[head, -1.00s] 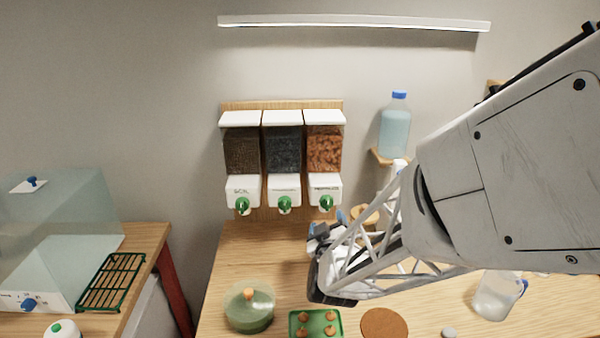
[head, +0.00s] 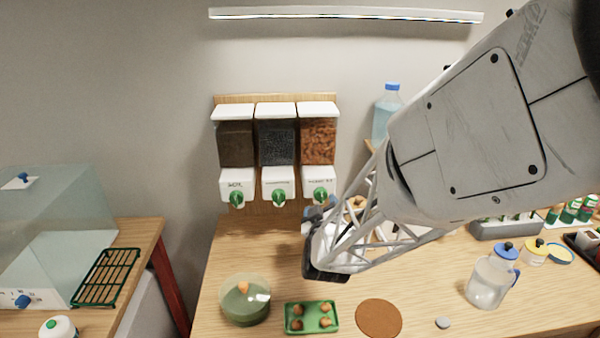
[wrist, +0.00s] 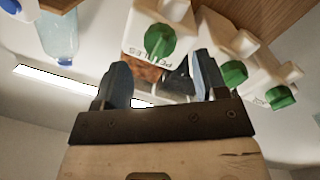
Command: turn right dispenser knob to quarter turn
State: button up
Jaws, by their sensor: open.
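The right dispenser (head: 318,150) holds orange-brown pebbles and has a green knob (head: 320,195) on its white front. In the wrist view, this green knob (wrist: 160,41) is on the white front with a partly legible label, just beyond the fingers. My gripper (wrist: 165,80) is open, with a blue-grey finger at each side and nothing held between them. In the head view, my gripper (head: 318,212) is just below the right dispenser's knob, partly hidden by my own arm. The gripper looks apart from the knob.
The left dispenser (head: 236,150) and middle dispenser (head: 277,145) have similar knobs. A water bottle (head: 386,112) stands right of the dispensers, partly behind my arm.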

aim_at(321, 199)
jog(key=shift+w+d, duration=0.2)
jog(key=shift+w, duration=1.85)
jog(key=c, duration=0.9)
